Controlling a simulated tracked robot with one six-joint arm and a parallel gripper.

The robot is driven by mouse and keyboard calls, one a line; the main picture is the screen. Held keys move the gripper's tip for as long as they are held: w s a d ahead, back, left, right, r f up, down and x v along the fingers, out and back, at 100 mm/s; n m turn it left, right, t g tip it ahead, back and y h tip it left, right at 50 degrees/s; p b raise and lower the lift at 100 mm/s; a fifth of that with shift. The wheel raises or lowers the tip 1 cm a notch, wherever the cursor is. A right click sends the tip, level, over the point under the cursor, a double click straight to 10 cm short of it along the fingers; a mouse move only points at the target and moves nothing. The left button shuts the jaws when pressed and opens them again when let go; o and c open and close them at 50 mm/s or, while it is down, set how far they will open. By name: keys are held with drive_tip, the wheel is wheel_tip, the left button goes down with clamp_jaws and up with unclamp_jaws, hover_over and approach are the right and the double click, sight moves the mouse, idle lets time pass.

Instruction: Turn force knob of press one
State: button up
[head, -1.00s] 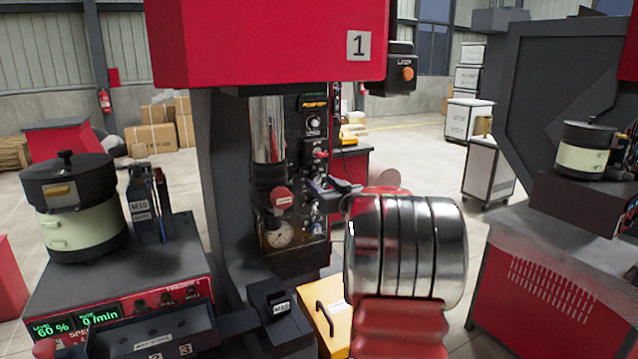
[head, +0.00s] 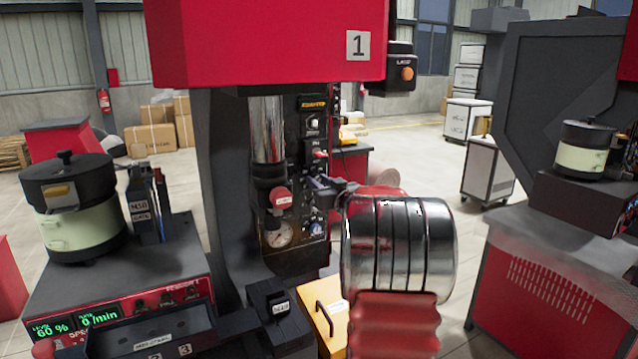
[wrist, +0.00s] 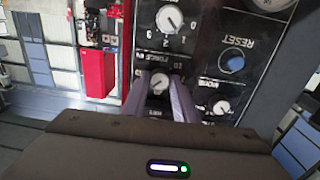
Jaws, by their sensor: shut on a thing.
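Press one (head: 270,45) is the red-headed machine with a "1" plate. Its dark control panel (head: 313,128) faces me beside the column. My gripper (head: 318,184) reaches the panel from the right. In the wrist view my gripper (wrist: 160,84) has its two purple-grey fingers closed on either side of a small round knob (wrist: 160,80), with upside-down "FORCE" lettering close by. The knob's white pointer mark is partly visible between the fingers. In the head view the fingers and arm hide this part of the panel.
Close by on the panel are a larger dial knob (wrist: 170,19), a blue RESET button (wrist: 233,61) and another small knob (wrist: 221,107). A feeder bowl (head: 75,205) stands at left.

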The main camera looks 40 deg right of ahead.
drive_tip(key=shift+c, duration=0.9)
drive_tip(key=shift+n, duration=0.5)
drive_tip(key=n, duration=0.8)
drive_tip(key=shift+a+f, duration=0.1)
drive_tip(key=shift+f, duration=0.05)
drive_tip(key=o, duration=1.1)
drive_tip(key=shift+c, duration=0.2)
